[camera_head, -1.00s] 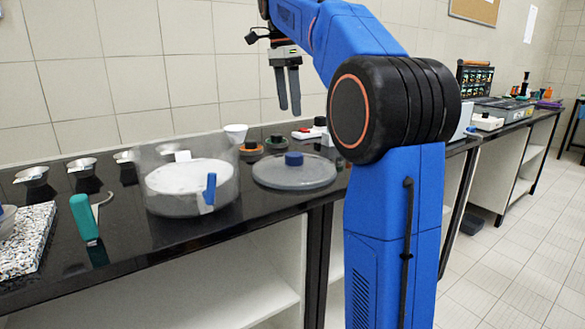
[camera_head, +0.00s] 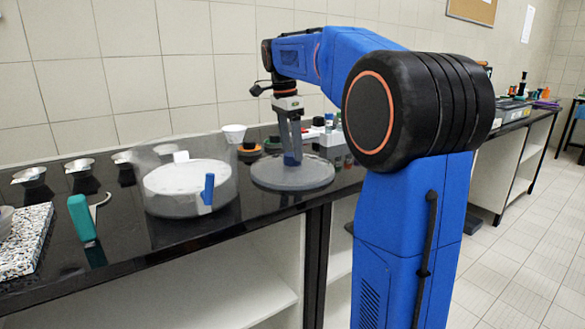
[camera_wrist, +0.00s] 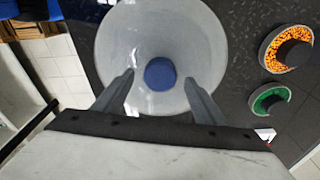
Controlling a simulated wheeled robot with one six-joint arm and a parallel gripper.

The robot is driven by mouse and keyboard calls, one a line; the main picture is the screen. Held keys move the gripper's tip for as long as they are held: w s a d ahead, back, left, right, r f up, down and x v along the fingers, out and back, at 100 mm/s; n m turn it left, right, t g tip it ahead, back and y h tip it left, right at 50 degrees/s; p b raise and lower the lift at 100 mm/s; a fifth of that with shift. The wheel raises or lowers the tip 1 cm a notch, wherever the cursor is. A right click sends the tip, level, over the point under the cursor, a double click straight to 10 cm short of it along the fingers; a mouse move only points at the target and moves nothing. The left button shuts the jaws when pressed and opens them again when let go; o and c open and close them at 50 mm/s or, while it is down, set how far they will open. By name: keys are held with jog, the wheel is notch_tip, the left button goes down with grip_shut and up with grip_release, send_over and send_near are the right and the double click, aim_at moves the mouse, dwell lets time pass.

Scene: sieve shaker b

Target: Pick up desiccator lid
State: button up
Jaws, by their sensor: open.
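The desiccator lid (camera_head: 315,178) is a round, greyish translucent disc with a blue knob (camera_head: 291,160) at its centre. It lies on the black bench top, near the front edge. My gripper (camera_head: 291,157) points straight down over the lid, with its fingertips at the knob. In the wrist view the lid (camera_wrist: 125,40) fills the top middle, and the blue knob (camera_wrist: 160,73) shows between the two open fingers of my gripper (camera_wrist: 159,85), with a gap on both sides. The fingers partly hide the knob in the head view.
Left of the lid stands a clear desiccator bowl (camera_head: 158,204) with white contents and a blue tap. A white cup (camera_head: 234,133) and small round dishes stand behind. Orange-filled (camera_wrist: 290,47) and green-filled (camera_wrist: 270,99) dishes show right in the wrist view.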

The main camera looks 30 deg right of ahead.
aim_at(292, 154)
jog(key=shift+f, duration=0.6)
grip_shut()
notch_tip(292, 154, up, 10)
dwell(0.5)
